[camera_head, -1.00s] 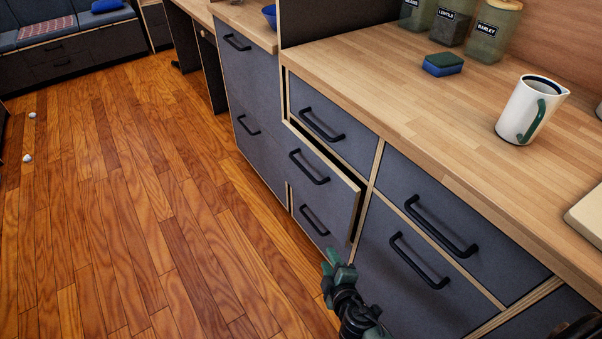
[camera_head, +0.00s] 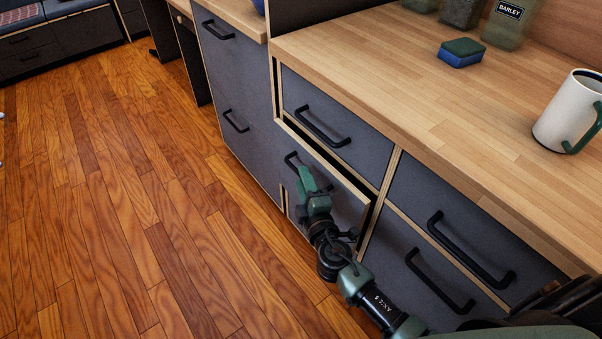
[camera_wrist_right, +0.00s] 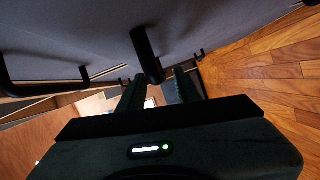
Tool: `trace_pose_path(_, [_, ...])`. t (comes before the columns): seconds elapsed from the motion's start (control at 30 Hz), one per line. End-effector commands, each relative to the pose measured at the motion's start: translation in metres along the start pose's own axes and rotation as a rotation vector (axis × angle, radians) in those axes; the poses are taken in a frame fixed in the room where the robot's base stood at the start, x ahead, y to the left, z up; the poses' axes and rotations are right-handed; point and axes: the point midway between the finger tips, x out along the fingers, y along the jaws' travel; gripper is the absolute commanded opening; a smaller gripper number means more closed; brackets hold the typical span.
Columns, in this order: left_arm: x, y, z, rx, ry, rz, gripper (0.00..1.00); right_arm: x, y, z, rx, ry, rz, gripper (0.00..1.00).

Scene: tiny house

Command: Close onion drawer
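One dark grey drawer (camera_head: 341,198), in the column below a shut top drawer, stands pulled out a little, with its light wood edge and a dark gap showing along its top and right side. No label shows that it is the onion drawer. My right gripper (camera_head: 309,179) is in front of this drawer, close to its black handle (camera_head: 291,160), and partly hides the front. In the right wrist view the gripper's fingers (camera_wrist_right: 160,88) are apart, with a black handle (camera_wrist_right: 147,55) close in front of them. I cannot tell if they touch it. My left gripper is not in view.
The wooden counter (camera_head: 400,90) above holds a blue and green sponge (camera_head: 461,53), a white mug (camera_head: 568,110) and a barley jar (camera_head: 508,22). Neighbouring drawers with black handles (camera_head: 470,250) look shut. The wood floor (camera_head: 130,200) at left is clear.

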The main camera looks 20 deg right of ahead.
Motion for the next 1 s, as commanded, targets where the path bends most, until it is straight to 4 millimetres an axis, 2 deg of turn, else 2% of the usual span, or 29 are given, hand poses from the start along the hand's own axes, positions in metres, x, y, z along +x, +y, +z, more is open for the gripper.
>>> trace_pose_path(0.1, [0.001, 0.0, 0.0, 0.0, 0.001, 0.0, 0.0, 0.015, 0.0, 0.0, 0.0, 0.001, 0.001, 0.33])
trace_pose_path(0.2, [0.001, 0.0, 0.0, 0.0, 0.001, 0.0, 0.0, 0.021, -0.001, 0.0, 0.0, 0.001, -0.001, 0.33])
trace_pose_path(0.47, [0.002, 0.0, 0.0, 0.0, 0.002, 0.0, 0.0, 0.023, -0.001, 0.0, 0.0, 0.001, -0.001, 0.33])
trace_pose_path(0.5, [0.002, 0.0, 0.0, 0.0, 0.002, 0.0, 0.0, 0.023, -0.001, 0.0, 0.0, 0.001, -0.001, 0.31])
trace_pose_path(0.6, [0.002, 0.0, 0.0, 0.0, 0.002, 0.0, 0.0, 0.023, -0.001, 0.0, 0.0, 0.001, -0.001, 0.03])
trace_pose_path(0.63, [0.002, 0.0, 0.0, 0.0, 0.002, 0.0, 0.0, 0.023, -0.001, 0.0, 0.0, 0.001, -0.001, 0.0])
trace_pose_path(1.0, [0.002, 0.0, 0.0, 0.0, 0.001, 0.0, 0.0, 0.023, -0.001, 0.0, 0.0, 0.0, -0.002, 0.0])
